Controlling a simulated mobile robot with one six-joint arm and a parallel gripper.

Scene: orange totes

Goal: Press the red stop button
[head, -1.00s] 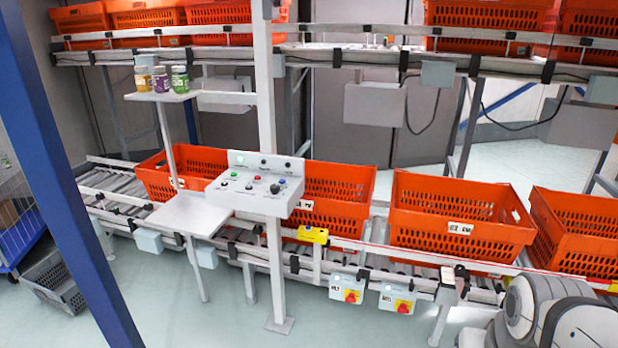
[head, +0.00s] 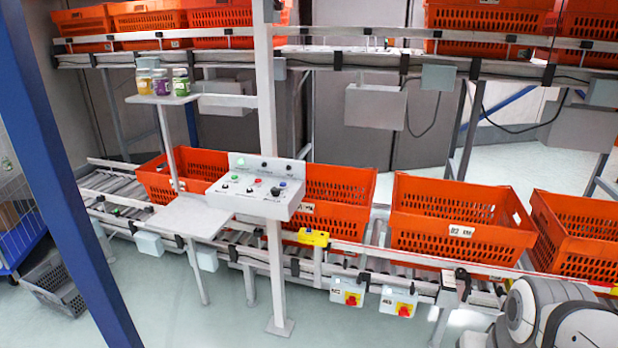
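A light grey control panel (head: 262,206) is mounted on a white post in the middle of the head view. A small red button (head: 258,181) sits on its sloped face, among green, blue, white and black controls. Their labels are too small to read. Part of my arm shows at the lower right, well apart from the panel. My gripper is not in view.
Orange totes stand on the lower conveyor (head: 110,185), one (head: 460,243) right of the panel. More totes stand on the upper level. Several jars (head: 161,82) stand on a small shelf. A blue post (head: 62,170) crosses the left foreground. Floor (head: 215,325) in front is clear.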

